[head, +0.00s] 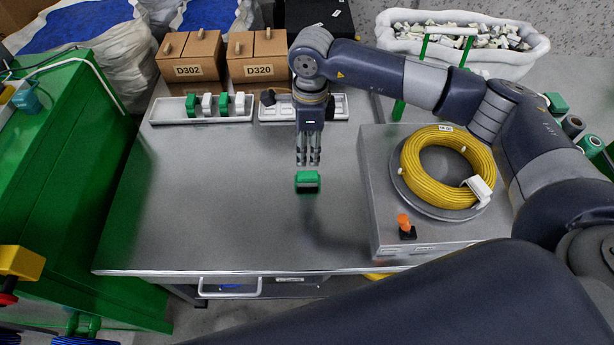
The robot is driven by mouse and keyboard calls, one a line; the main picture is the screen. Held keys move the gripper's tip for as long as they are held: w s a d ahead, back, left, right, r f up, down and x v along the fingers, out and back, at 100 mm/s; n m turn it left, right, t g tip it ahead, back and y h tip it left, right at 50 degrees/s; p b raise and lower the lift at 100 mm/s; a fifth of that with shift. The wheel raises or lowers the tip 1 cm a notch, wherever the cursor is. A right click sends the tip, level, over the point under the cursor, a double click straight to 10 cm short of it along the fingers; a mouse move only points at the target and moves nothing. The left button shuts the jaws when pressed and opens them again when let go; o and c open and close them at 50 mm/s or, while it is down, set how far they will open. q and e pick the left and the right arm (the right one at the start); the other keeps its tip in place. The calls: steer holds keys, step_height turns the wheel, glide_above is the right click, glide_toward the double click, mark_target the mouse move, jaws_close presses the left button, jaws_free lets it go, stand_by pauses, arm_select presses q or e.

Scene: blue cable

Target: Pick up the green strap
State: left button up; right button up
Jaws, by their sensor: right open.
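A small green strap (308,182) is near the middle of the steel table (210,215), just below the fingertips of my right gripper (308,160) in the picture. My right gripper points down and is open, with nothing seen between its fingers. A gap seems to lie between the fingertips and the strap, but I cannot tell its exact height. More green straps (191,105) stand with white ones in a white tray (165,112) at the back left of the table. My left gripper is not in view.
A yellow cable coil (435,185) lies on a raised grey box (385,190) to the right, with an orange-topped switch (404,224) in front. Cardboard boxes D302 (188,58) and D320 (258,58) stand behind the trays. The table's left and front are clear.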

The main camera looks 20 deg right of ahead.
glide_above(308, 174)
step_height(308, 174, down, 6)
steer(key=shift+r+p, duration=0.25)
steer(key=shift+p, duration=0.15)
steer(key=shift+s+f, duration=0.1)
steer(key=shift+f, duration=0.5)
step_height(308, 174, down, 4)
steer(key=shift+f+p, duration=0.15)
steer(key=shift+p, duration=0.55)
steer(key=c, duration=0.9)
